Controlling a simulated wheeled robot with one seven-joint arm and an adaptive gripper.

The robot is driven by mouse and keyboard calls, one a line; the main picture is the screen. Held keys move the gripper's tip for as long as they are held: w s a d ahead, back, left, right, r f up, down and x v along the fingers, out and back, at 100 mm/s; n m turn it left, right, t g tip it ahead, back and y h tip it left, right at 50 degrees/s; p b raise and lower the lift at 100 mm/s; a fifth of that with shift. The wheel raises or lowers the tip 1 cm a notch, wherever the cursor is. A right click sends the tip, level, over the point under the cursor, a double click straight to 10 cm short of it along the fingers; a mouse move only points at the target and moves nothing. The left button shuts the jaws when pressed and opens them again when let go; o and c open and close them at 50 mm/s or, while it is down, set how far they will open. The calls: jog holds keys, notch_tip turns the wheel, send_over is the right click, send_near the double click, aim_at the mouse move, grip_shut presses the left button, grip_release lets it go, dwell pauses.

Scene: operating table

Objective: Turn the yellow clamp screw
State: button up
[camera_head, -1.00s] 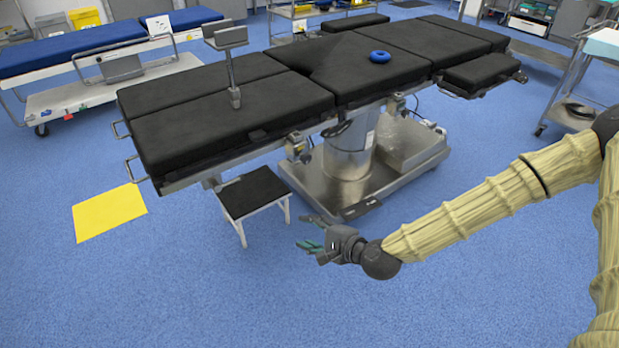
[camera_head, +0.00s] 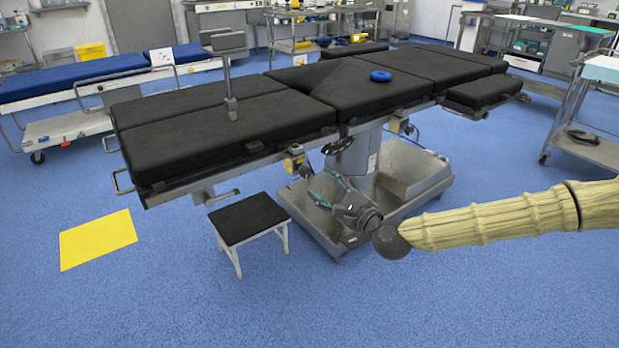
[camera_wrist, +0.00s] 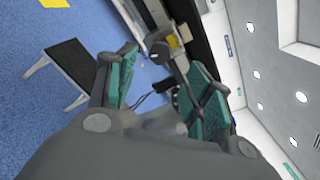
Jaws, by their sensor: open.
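The clamp (camera_head: 293,158) with a small yellow part hangs on the near side rail of the black operating table (camera_head: 230,140). It also shows in the wrist view as a grey block with a round knob and a yellow patch (camera_wrist: 183,34), ahead of and between the fingers. The exact shape of the screw is too small to tell. My gripper (camera_head: 327,189) is open and empty, below and right of the clamp in the head view. Its teal fingers are spread apart in the wrist view (camera_wrist: 166,76), and nothing touches them.
A small black step stool (camera_head: 248,217) stands on the blue floor, left of my gripper. The table's metal base (camera_head: 410,172) lies behind my gripper. A yellow mat (camera_head: 97,240) lies at left.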

aim_at(308, 174)
jog(key=b+x, duration=0.1)
jog(key=x, duration=0.6)
jog(key=shift+w+a, duration=0.2)
jog(key=shift+w, duration=0.05)
jog(key=c, duration=1)
